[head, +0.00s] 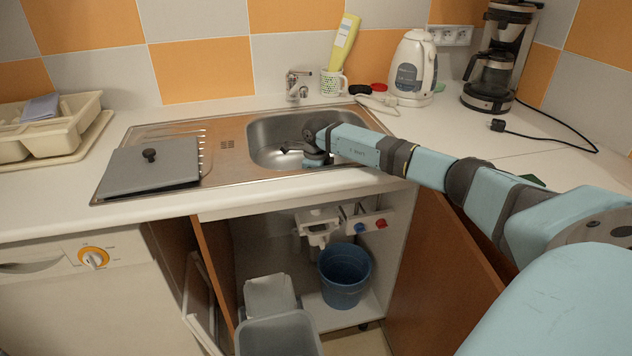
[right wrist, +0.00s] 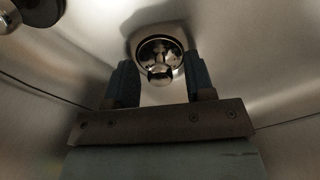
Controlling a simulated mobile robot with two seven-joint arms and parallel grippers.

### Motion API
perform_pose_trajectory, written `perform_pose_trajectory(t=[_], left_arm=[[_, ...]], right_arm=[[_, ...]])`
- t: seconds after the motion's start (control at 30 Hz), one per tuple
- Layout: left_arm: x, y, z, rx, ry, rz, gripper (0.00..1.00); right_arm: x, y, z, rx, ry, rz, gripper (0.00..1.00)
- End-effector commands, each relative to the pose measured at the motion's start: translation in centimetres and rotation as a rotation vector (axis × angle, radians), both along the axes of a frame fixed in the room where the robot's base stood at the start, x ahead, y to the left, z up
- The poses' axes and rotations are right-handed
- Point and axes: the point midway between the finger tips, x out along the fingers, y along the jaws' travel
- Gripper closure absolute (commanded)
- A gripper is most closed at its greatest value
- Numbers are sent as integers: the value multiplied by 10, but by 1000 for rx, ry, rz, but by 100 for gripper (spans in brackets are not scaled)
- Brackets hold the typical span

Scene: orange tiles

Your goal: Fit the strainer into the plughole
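My right arm reaches into the metal sink basin (head: 262,140) in the head view, with its hand low in the basin. In the right wrist view my right gripper (right wrist: 160,64) is open. Its two dark fingers stand apart on either side of a shiny round knob (right wrist: 160,76), with gaps showing. The knob appears to belong to the strainer (right wrist: 160,48), a round metal piece at the plughole. I cannot tell whether the strainer sits flush in the hole. Most of the plughole is hidden by it. My left gripper is not in view.
A grey lid-like board with a knob (head: 150,168) lies on the drainer. A kettle (head: 413,68) and coffee maker (head: 492,70) stand at the back right. Under the open cabinet are a blue bucket (head: 344,277) and a grey bin (head: 280,338).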

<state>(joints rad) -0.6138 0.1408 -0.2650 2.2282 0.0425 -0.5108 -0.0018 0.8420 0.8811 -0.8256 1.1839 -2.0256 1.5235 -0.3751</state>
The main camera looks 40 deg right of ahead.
Motion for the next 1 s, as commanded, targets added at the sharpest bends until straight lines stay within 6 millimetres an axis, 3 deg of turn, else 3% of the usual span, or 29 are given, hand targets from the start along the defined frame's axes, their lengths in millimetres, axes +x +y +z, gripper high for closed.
perform_pose_trajectory(t=[0.17, 0.27, 0.7, 1.0], left_arm=[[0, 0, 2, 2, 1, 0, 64], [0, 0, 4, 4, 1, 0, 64], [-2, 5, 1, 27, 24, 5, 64], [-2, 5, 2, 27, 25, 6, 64]], right_arm=[[0, 0, 6, 0, -1, 0, 51], [1, 0, 20, -1, -3, 0, 51], [0, 0, 108, 0, -1, 0, 51], [-1, 0, 124, 0, 0, 0, 51]])
